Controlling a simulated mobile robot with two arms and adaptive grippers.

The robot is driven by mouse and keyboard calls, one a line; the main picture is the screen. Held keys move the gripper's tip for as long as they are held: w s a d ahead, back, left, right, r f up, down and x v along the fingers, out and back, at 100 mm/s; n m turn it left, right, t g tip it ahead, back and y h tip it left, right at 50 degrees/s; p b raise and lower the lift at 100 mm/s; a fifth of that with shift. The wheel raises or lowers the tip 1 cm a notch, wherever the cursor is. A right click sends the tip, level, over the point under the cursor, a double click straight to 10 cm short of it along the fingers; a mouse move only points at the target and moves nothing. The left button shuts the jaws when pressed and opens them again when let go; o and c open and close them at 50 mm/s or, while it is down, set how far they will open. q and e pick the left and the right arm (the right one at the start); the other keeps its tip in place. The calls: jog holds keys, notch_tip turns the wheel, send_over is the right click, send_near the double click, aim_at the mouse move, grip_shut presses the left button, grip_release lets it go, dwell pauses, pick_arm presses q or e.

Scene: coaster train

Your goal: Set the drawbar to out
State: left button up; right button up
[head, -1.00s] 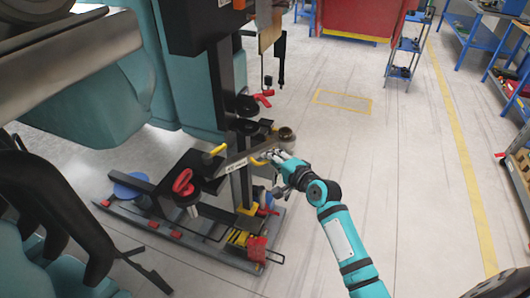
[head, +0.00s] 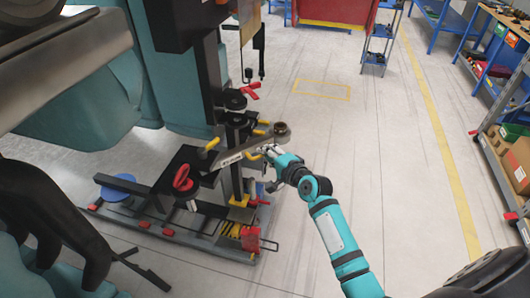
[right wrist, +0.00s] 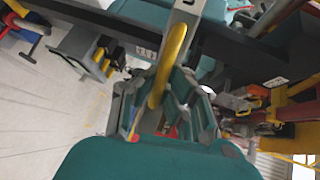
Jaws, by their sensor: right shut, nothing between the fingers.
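The drawbar is a grey, wedge-shaped arm (head: 236,158) with a label and a dark round eye (head: 282,129) at its outer end. It reaches out to the right from the black post of the stand. Yellow handles show on it, one at its left (head: 213,143) and one by my right gripper (head: 267,152). My right gripper is shut at the near handle. In the right wrist view the yellow handle (right wrist: 171,62) crosses in front of the fingers (right wrist: 163,98); whether they touch it is unclear. My left gripper is out of view.
The stand's grey base (head: 190,240) carries a red-handled knob (head: 183,180), a blue disc (head: 117,192) and a red block (head: 250,238). A red lever (head: 249,91) sits higher on the post. Open floor lies to the right, with shelving (head: 508,165) beyond a yellow line.

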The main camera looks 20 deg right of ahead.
jog(key=o, duration=0.6)
jog(key=shift+d+r, duration=0.15)
jog(key=shift+d, duration=0.2)
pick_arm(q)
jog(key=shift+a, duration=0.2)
pick_arm(e)
jog(key=shift+d, duration=0.15)
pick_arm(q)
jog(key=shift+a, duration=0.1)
pick_arm(e)
jog(key=shift+s, duration=0.2)
jog(key=v, duration=1.1)
jog(key=shift+s+r, duration=0.1)
jog(key=shift+s, duration=0.25)
